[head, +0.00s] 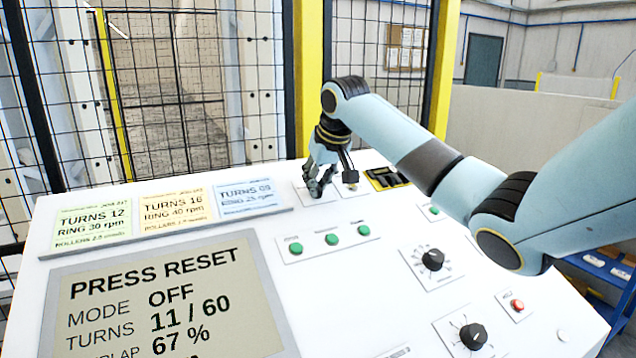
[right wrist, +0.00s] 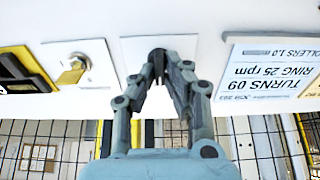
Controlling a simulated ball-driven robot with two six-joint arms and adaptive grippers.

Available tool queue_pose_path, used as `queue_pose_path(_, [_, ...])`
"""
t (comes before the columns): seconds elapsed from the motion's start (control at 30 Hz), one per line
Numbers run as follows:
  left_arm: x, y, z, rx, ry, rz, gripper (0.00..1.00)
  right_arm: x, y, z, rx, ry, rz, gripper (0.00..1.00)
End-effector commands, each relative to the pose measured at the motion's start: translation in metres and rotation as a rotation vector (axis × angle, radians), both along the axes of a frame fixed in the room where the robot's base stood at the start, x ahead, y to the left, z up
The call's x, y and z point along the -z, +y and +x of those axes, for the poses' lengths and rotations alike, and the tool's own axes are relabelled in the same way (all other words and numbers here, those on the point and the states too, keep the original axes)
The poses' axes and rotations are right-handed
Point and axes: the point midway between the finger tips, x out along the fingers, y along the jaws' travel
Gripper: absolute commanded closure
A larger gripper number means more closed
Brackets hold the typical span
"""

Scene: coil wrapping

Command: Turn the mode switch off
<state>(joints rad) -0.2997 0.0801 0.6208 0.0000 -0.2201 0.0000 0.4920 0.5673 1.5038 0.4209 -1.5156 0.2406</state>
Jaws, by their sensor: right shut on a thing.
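The mode switch (right wrist: 157,54) is a small black knob on a white plate at the back of the panel. My right gripper (head: 318,188) is shut on it. In the right wrist view, the fingertips of this gripper (right wrist: 161,60) close around the knob and hide most of it, so its angle cannot be read. The display (head: 165,305) at the front left reads PRESS RESET, MODE OFF, TURNS 11 / 60 and 67 %. My left gripper is not in view.
A brass key switch (right wrist: 72,72) sits beside the gripper, near a yellow and black part (head: 386,178). Three green buttons (head: 331,239), black dials (head: 433,260) and a red button (head: 517,305) are on the panel. Job cards (head: 172,208) stand at left. Mesh fencing is behind.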

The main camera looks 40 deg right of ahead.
Motion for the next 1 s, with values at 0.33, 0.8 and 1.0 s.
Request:
queue_pose_path(0.33, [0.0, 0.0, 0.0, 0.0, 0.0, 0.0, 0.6, 0.0, 0.0, 0.0, 0.001, -0.001, -0.001, 0.77])
queue_pose_path(0.8, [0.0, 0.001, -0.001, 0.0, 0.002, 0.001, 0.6, -0.011, 0.001, -0.005, 0.002, -0.004, -0.001, 0.68])
queue_pose_path(1.0, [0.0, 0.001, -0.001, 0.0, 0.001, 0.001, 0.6, -0.048, 0.006, -0.024, 0.0, -0.005, -0.004, 0.68])
